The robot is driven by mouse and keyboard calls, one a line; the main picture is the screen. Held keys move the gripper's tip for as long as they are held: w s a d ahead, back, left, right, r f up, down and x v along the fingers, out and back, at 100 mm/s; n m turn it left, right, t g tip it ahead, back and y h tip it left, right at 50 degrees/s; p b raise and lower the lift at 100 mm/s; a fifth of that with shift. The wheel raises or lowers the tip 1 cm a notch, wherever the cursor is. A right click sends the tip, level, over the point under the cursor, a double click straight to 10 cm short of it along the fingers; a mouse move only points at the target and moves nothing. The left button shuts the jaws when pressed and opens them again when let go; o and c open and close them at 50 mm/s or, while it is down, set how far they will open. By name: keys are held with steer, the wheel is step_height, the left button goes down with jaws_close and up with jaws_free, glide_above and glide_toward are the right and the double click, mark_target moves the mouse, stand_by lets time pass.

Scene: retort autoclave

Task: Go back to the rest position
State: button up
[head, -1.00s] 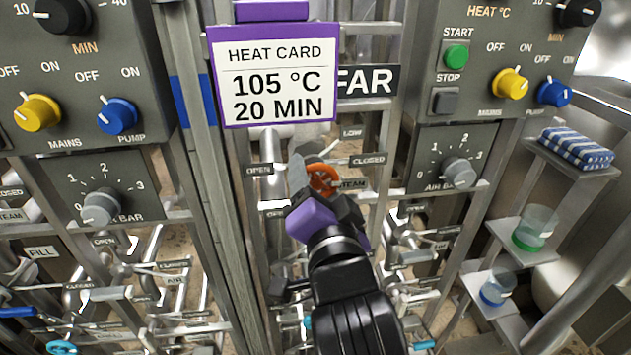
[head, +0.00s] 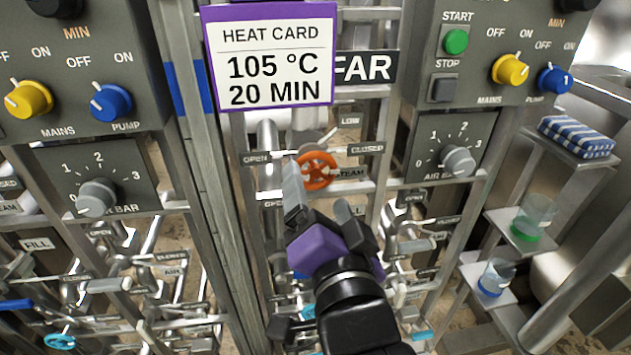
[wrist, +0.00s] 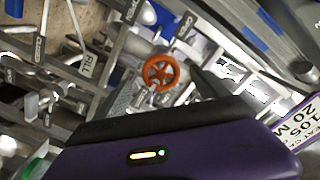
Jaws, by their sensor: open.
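My gripper (head: 322,207) is in the middle of the head view, in front of the pipework under the heat card. Its jaws are apart with nothing seen between them. The orange steam handwheel (head: 316,170) stands just beyond and above the fingertips, and the gripper appears clear of it. The wheel also shows in the wrist view (wrist: 161,73), past the purple gripper body. Part of the pipework behind my gripper and arm is hidden.
A purple-framed heat card (head: 270,58) hangs above. Control panels with yellow and blue knobs flank it. Valve levers and pipes (head: 110,285) crowd the lower left. Shelves at right hold a striped cloth (head: 577,137) and two beakers, one green-based (head: 533,218) and one blue-based (head: 495,278).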

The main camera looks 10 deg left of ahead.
steer(key=shift+v, duration=0.8)
step_height(320, 180, up, 4)
steer(key=a+n+t+y, duration=0.1)
steer(key=n, duration=0.2)
steer(key=s+d+f+n+g+h, duration=0.1)
steer(key=s+d+f+h, duration=0.1)
steer(key=s+d+f, duration=0.6)
steer(key=s+d+f+n+g+h, duration=0.1)
steer(key=s+d+f+h, duration=0.1)
steer(key=s+d+f, duration=0.6)
steer(key=s+d+f+n+g+h, duration=0.1)
steer(key=s+d+f, duration=0.7)
steer(key=s, duration=0.9)
step_height(320, 180, down, 2)
steer(key=shift+f+g+h, duration=0.2)
steer(key=shift+g+h, duration=0.1)
steer(key=shift+h, duration=0.2)
